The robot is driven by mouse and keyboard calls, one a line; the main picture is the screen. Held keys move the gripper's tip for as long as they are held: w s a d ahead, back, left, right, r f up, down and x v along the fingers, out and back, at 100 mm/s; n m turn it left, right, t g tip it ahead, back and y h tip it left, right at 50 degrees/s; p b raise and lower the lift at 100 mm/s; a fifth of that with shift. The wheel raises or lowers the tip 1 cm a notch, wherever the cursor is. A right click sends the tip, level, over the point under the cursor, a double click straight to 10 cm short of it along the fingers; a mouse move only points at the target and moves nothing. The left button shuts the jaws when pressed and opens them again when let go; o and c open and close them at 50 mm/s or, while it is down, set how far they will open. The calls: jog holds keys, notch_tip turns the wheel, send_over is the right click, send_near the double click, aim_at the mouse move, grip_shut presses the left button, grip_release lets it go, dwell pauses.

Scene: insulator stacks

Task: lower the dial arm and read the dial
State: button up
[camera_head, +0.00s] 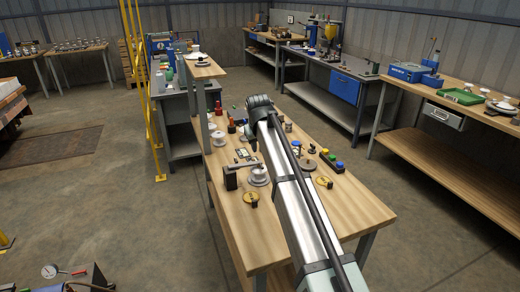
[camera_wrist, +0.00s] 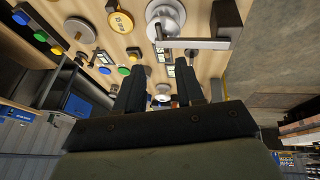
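A dark post with a short horizontal arm (camera_head: 232,174) stands on the wooden workbench (camera_head: 345,212). In the wrist view this post and arm (camera_wrist: 192,43) are at the top, with the arm reaching left across a silver disc (camera_wrist: 166,17). The disc also shows beside the post in the head view (camera_head: 259,177). I cannot tell whether the arm touches it.
Yellow round tags (camera_head: 251,198) lie near the post, and another shows in the wrist view (camera_wrist: 121,21). A yellow frame (camera_head: 150,90) stands behind left.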

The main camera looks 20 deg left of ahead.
jog(key=shift+d+r, duration=0.1)
dwell(0.3)
jog(key=r+g+h, duration=0.2)
jog(key=g, duration=0.2)
send_over(261, 166)
notch_tip(261, 166, down, 14)
jog(key=shift+w+r, duration=0.1)
jog(key=shift+r, duration=0.15)
dwell(0.6)
grip_shut()
dwell(0.3)
dwell(0.4)
